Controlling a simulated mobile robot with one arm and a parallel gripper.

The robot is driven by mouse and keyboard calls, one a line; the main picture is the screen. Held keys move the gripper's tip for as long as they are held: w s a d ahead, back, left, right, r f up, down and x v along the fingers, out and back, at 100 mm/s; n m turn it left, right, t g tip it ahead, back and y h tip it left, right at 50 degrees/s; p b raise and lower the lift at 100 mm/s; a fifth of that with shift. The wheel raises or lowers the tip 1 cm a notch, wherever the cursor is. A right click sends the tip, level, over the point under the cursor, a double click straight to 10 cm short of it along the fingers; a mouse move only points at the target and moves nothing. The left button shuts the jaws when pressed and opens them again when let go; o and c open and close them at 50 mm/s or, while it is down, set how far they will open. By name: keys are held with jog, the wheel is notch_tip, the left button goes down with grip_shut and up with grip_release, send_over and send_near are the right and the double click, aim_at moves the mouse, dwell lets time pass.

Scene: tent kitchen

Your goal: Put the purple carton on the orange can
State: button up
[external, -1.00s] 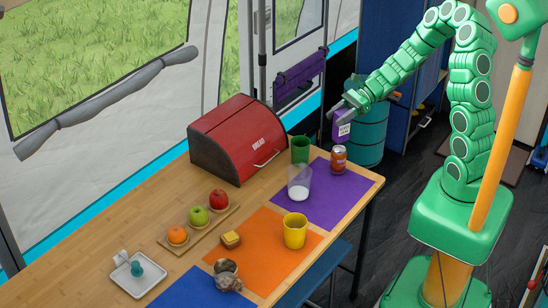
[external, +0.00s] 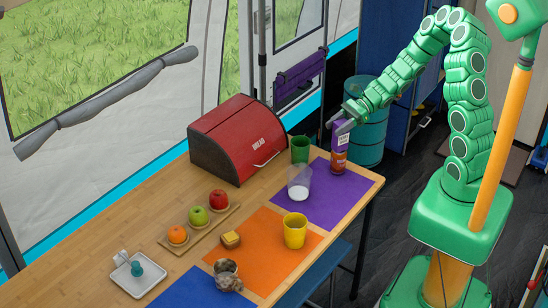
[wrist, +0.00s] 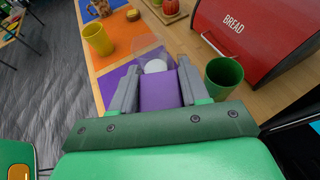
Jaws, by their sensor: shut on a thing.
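The purple carton (external: 341,138) is between the fingers of my gripper (external: 345,122), which is shut on it. The orange can (external: 338,163) stands on the purple mat near the table's right end. In the external view the carton is directly above the can, its lower end overlapping the can's top; I cannot tell whether they touch. In the wrist view the carton (wrist: 158,90) shows between the two grey fingers of my gripper (wrist: 157,82), and the can is hidden.
A green cup (external: 300,149) and a clear glass (external: 299,184) with white contents stand left of the can. A red bread box (external: 238,140) is behind them. A yellow cup (external: 295,231) stands on the orange mat (external: 262,262). The right part of the purple mat (external: 325,205) is clear.

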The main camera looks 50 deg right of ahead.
jog(key=o, duration=1.2)
